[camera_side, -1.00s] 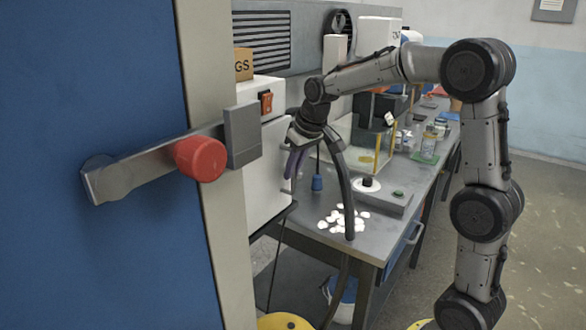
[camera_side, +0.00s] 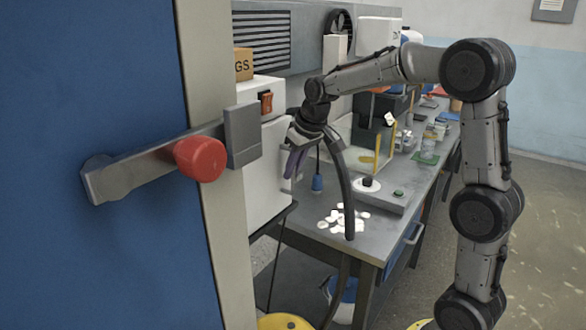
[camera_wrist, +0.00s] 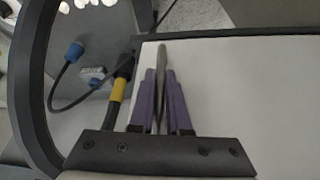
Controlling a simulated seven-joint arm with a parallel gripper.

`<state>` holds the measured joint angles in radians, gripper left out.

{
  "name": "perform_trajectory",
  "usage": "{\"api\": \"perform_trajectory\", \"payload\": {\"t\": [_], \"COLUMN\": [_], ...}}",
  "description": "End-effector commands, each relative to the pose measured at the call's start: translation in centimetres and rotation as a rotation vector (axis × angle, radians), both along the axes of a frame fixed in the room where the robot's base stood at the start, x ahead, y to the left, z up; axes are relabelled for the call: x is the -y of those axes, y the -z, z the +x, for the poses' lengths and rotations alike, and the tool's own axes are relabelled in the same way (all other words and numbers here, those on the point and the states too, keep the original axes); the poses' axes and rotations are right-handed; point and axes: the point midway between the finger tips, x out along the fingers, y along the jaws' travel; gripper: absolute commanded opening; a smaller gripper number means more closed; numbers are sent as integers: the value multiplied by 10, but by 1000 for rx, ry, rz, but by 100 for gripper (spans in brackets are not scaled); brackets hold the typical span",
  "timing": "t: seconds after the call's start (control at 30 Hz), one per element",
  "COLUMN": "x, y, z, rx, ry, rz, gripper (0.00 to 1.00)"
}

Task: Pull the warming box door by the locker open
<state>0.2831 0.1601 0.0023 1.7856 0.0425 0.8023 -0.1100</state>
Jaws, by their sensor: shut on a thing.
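The warming box (camera_side: 266,172) is a white box with an orange-red switch, standing beside the blue locker (camera_side: 95,80), which partly hides it in the side view. Its white door fills the right of the wrist view (camera_wrist: 240,100). My gripper (camera_side: 292,170) is at the box's front, pointing down. In the wrist view my gripper's purple fingers (camera_wrist: 161,85) are shut on a thin grey handle (camera_wrist: 162,60) that runs between them. Whether the door stands ajar is hard to tell.
The locker's latch bar with a red knob (camera_side: 200,158) juts out at the left. A grey bench (camera_side: 300,235) with white pieces (camera_side: 342,219) and a blue plug (camera_side: 317,183) is right of the box. A black-and-yellow cable (camera_wrist: 119,90) passes close left of my fingers.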

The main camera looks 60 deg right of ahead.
Motion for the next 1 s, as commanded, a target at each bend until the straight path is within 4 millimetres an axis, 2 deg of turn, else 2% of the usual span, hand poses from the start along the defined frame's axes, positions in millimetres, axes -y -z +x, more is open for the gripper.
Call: {"api": "perform_trajectory", "payload": {"t": [0.57,0.77,1.0], "x": [-1,-5,-19], "y": [-2,-2,-2], "z": [-4,-26,-73], "rx": [3,3,5], "ry": [12,77,234], "rz": [-2,-2,-2], "gripper": [0,0,0]}}
